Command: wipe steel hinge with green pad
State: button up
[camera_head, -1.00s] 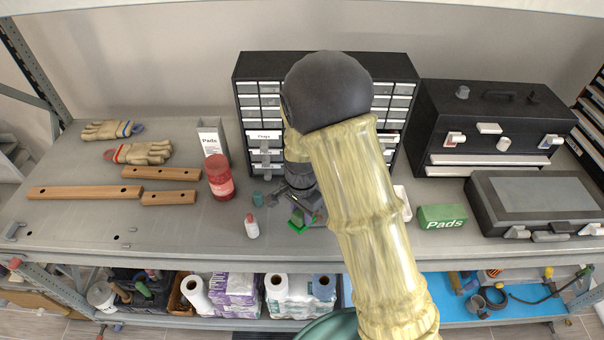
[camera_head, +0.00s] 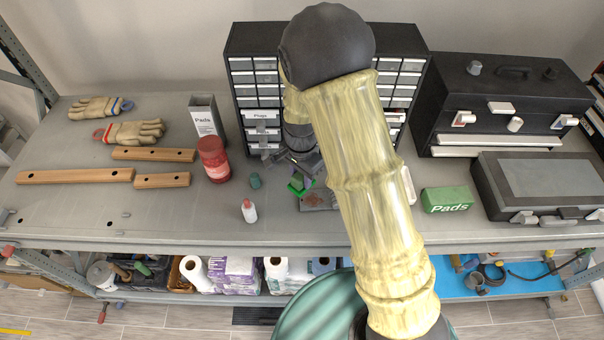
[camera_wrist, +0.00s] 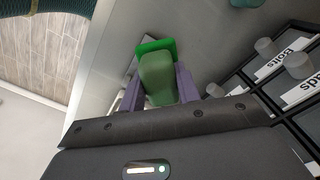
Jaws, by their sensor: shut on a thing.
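The green pad (camera_head: 297,187) is held in my gripper (camera_head: 304,178), which is shut on its dull green grip. In the wrist view, the bright green pad (camera_wrist: 155,45) shows beyond the grip between the two purple fingers of my gripper (camera_wrist: 158,88). The steel hinge (camera_head: 318,200) appears as a flat grey plate with brown patches, lying on the bench just below and right of the pad. My arm hides part of the hinge's right side. I cannot tell whether the pad touches the hinge.
A black drawer cabinet (camera_head: 243,45) stands close behind my gripper. A small white bottle (camera_head: 249,212), a teal cap (camera_head: 255,181) and a red jar (camera_head: 214,160) stand to the left. A green Pads box (camera_head: 447,200) and black cases (camera_head: 545,185) are right.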

jog(key=shift+f+b, duration=2.3)
jog(key=shift+f, duration=0.6)
jog(key=shift+s+a, duration=0.1)
jog(key=shift+f+b, duration=0.7)
jog(key=shift+f, duration=0.3)
jog(key=shift+d+r, duration=0.15)
jog(key=shift+d, duration=1.8)
